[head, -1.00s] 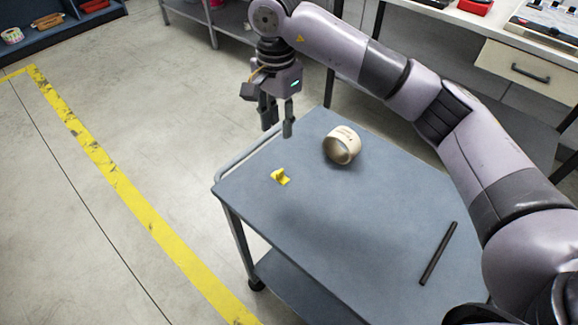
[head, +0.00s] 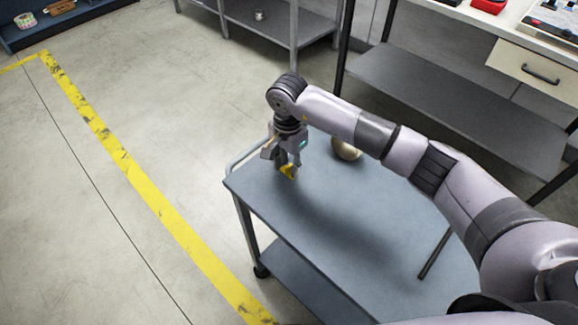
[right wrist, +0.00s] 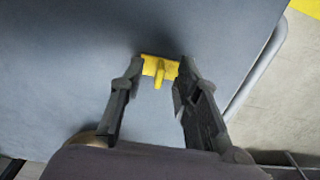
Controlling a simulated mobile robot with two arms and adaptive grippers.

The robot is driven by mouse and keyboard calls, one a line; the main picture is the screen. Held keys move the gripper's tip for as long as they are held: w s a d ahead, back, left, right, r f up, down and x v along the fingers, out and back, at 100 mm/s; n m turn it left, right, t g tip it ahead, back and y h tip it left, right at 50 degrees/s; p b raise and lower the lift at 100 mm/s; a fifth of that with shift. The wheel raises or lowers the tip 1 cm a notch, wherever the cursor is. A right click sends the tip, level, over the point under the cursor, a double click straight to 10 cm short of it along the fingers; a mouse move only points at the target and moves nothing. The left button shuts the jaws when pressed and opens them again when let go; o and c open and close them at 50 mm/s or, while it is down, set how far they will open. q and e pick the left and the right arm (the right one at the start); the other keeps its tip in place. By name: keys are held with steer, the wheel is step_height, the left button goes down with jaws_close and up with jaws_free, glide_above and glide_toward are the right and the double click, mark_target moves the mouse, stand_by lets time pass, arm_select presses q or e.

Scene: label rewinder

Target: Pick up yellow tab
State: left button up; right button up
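The yellow tab (head: 288,171) is at the left end of the blue-grey cart top (head: 330,215), partly hidden by my right gripper in the head view. My right gripper (head: 287,168) points down over it. In the right wrist view the yellow tab (right wrist: 159,68) lies between the two fingertips of my right gripper (right wrist: 161,66). The fingers are apart, one on each side of the tab; I cannot tell whether they touch its ends. My left gripper is not in view.
A cream roll (head: 346,151) stands on the cart behind my right arm, partly hidden. A dark rod (head: 435,254) lies at the cart's right side. A rail (head: 243,158) runs along the cart's left end. A grey shelf unit (head: 450,95) stands behind.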

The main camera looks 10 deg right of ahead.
steer(key=shift+f, duration=0.35)
steer(key=shift+c, duration=0.2)
jaws_close()
